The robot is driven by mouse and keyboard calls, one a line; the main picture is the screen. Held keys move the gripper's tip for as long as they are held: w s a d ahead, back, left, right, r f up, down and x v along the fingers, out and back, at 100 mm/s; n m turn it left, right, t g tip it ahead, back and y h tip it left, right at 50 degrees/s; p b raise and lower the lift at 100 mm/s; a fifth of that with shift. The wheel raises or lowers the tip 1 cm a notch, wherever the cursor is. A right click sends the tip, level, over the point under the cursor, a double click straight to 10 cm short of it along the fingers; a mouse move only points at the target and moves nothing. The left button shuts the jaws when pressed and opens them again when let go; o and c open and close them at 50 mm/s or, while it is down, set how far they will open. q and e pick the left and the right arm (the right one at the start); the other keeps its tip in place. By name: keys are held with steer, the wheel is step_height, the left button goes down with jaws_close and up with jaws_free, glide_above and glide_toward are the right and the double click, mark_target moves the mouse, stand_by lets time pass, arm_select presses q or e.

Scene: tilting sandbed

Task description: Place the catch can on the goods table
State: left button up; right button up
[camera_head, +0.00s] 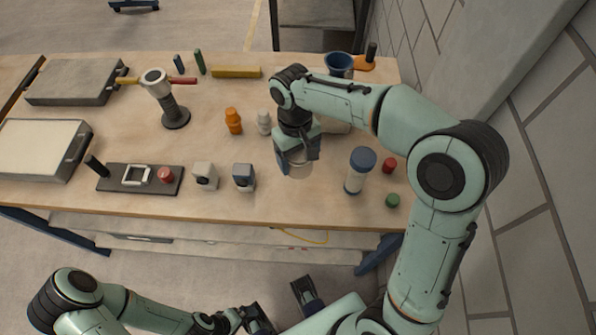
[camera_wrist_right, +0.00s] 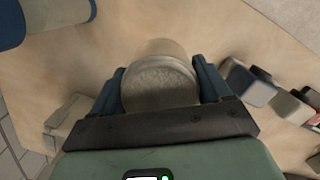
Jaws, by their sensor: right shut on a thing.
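The catch can, a pale cup-like vessel (camera_head: 299,168), is between the fingers of my right gripper (camera_head: 298,158), which is shut on it. In the right wrist view the can (camera_wrist_right: 160,78) sits between both blue fingers (camera_wrist_right: 160,88), with its round face towards the camera. The can is over the front part of the wooden table (camera_head: 260,205); I cannot tell whether it touches the top. Which surface is the goods table is not marked. My left gripper (camera_head: 281,306) is open and empty at the bottom, in front of the table.
A blue-capped jar (camera_head: 360,170), a red cap (camera_head: 389,165) and a green cap (camera_head: 392,200) stand right of the can. Two small blocks (camera_head: 205,176) (camera_head: 243,177) stand left. An orange bottle (camera_head: 233,121) and a white bottle (camera_head: 264,122) are behind. Bare wood lies at the front edge.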

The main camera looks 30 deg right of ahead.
steer(key=shift+f+b, duration=0.4)
steer(key=shift+f, duration=3.1)
steer(key=shift+f, duration=0.15)
steer(key=o, duration=1.3)
steer(key=shift+o, duration=0.2)
steer(key=r, duration=0.4)
steer(key=w+r+p, duration=0.1)
steer(key=r, duration=0.3)
steer(key=r+p, duration=0.1)
steer(key=r, duration=0.3)
steer(key=shift+w+r, duration=0.1)
steer(key=shift+w, duration=0.15)
